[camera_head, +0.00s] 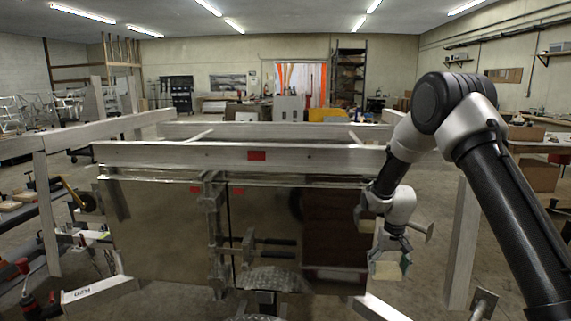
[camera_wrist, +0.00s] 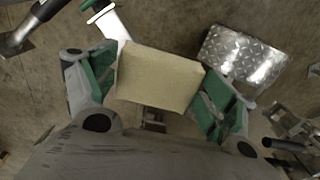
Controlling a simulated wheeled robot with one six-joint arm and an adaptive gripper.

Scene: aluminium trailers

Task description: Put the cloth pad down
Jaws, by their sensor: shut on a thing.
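The cloth pad (camera_wrist: 158,77) is a pale yellow block held between the two green-lined fingers of my gripper (camera_wrist: 160,85) in the wrist view. Both fingers press on its left and right ends. In the head view, my gripper (camera_head: 390,254) hangs at the right in front of the trailer, with the small pale pad (camera_head: 386,269) at its tip. The pad is in the air. The floor shows well below it in the wrist view.
An aluminium trailer (camera_head: 240,155) with a light frame rail stands ahead. A diamond-plate metal piece (camera_wrist: 244,55) lies at the upper right of the wrist view. Clamps and a red-handled tool (camera_head: 24,268) are at the far left. Concrete floor is open at the right.

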